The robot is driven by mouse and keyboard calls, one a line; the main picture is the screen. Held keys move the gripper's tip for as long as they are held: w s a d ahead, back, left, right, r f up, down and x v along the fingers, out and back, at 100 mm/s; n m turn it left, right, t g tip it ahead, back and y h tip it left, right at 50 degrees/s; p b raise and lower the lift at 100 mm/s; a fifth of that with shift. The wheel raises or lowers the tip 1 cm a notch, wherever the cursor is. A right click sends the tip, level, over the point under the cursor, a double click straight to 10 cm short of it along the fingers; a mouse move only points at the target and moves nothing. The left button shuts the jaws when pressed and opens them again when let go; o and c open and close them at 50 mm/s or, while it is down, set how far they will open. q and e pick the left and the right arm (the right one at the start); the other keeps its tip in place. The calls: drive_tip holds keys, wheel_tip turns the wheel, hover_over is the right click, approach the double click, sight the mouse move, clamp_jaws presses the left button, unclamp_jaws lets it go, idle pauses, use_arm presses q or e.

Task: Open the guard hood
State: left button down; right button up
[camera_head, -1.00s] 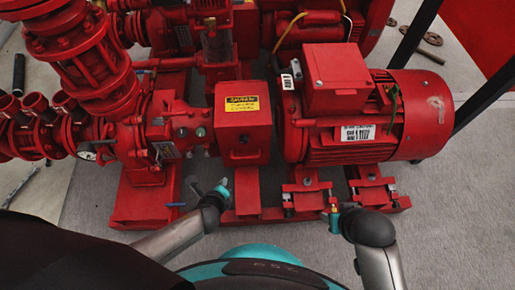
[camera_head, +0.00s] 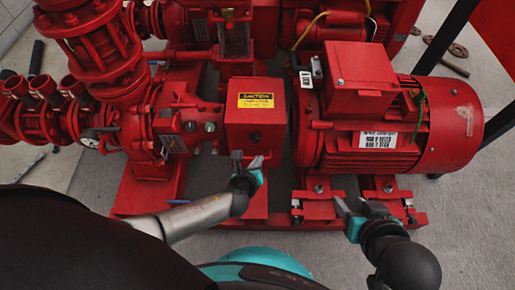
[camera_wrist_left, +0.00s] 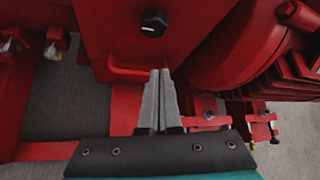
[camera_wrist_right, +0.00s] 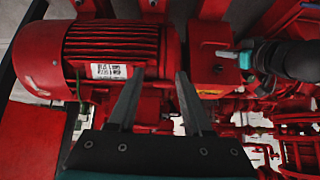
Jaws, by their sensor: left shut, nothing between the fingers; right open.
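The guard hood is a red box (camera_head: 255,112) with a yellow caution label, between the pump and the motor. Its front face (camera_wrist_left: 190,35) fills the upper left wrist view, with a black knob (camera_wrist_left: 154,22) and a red bar handle (camera_wrist_left: 125,71) at the lower edge. My left gripper (camera_head: 250,162) is at the hood's lower front; in the left wrist view (camera_wrist_left: 159,75) it is shut and empty, its tips close to the handle's right end. I cannot tell whether they touch. My right gripper (camera_head: 344,208) is open and empty, in front of the motor feet.
The red motor (camera_head: 400,125) stands right of the hood, the pump (camera_head: 175,130) and pipes to its left. The red base frame (camera_head: 300,215) runs along the front below. Grey floor (camera_head: 470,215) is clear at the right.

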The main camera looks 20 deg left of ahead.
sight(262, 141)
use_arm(q)
drive_tip(key=b+x, duration=0.3)
drive_tip(key=x, duration=0.3)
drive_tip(key=shift+b, duration=0.3)
drive_tip(key=shift+r, duration=0.15)
drive_tip(key=shift+s+a+r+p, duration=0.1)
drive_tip(key=shift+a+r+p, duration=0.1)
drive_tip(key=shift+r+p, duration=0.2)
drive_tip(key=shift+s+a+r+p, duration=0.1)
drive_tip(key=shift+a+r+p, duration=0.15)
drive_tip(key=shift+r, duration=0.4)
drive_tip(key=shift+s+a+r+p, duration=0.1)
drive_tip(key=shift+a+r+p, duration=0.2)
drive_tip(key=shift+r, duration=0.35)
use_arm(e)
drive_tip(key=w+a+t+y, duration=0.1)
drive_tip(key=a, duration=0.1)
drive_tip(key=w+a+t+y, duration=0.1)
drive_tip(key=a+t, duration=0.1)
drive_tip(key=shift+w+r, duration=0.2)
use_arm(q)
drive_tip(key=shift+r, duration=0.1)
use_arm(e)
drive_tip(key=shift+d+f, duration=0.1)
